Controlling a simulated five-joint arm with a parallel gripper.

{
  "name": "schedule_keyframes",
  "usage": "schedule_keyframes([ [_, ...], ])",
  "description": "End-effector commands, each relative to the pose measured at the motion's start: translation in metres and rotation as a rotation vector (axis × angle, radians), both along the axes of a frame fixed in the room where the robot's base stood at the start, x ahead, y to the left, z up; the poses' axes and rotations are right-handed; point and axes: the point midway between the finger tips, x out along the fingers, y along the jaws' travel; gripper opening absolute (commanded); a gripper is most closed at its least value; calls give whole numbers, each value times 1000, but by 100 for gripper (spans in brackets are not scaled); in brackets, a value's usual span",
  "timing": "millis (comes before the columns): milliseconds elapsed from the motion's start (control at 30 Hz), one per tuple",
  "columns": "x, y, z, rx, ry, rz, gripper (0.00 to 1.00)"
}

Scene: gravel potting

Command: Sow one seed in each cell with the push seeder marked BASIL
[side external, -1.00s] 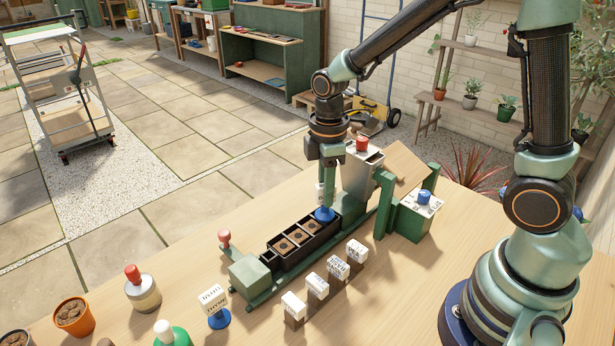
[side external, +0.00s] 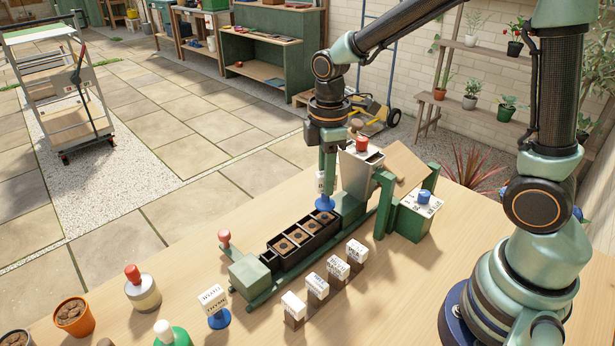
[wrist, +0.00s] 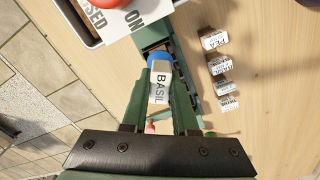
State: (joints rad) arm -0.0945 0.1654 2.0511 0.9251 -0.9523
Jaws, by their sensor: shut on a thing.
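My gripper (side external: 324,178) is shut on the push seeder marked BASIL (wrist: 159,85), a white body with a blue end. In the side view its blue end (side external: 324,203) points down, just above the far-right cell of the black cell tray (side external: 312,251). In the wrist view the fingers of my gripper (wrist: 161,100) flank the seeder. The cells hold brown soil with a dark spot in the middle of each; seeds are too small to tell. Another blue-and-white seeder, marked THYME by its look, stands at the front (side external: 214,299).
Several white label blocks (side external: 317,286) stand in front of the tray. A green box with a blue knob (side external: 425,196) is at right. Red-knobbed tool (side external: 142,291) and pot (side external: 73,317) stand front left.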

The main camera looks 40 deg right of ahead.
Motion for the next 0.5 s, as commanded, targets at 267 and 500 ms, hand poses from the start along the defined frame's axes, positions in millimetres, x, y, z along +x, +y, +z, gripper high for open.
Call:
schedule_keyframes([
  [267,0,36,9,0,-1,4,0],
  [500,0,38,1,0,0,0,0],
])
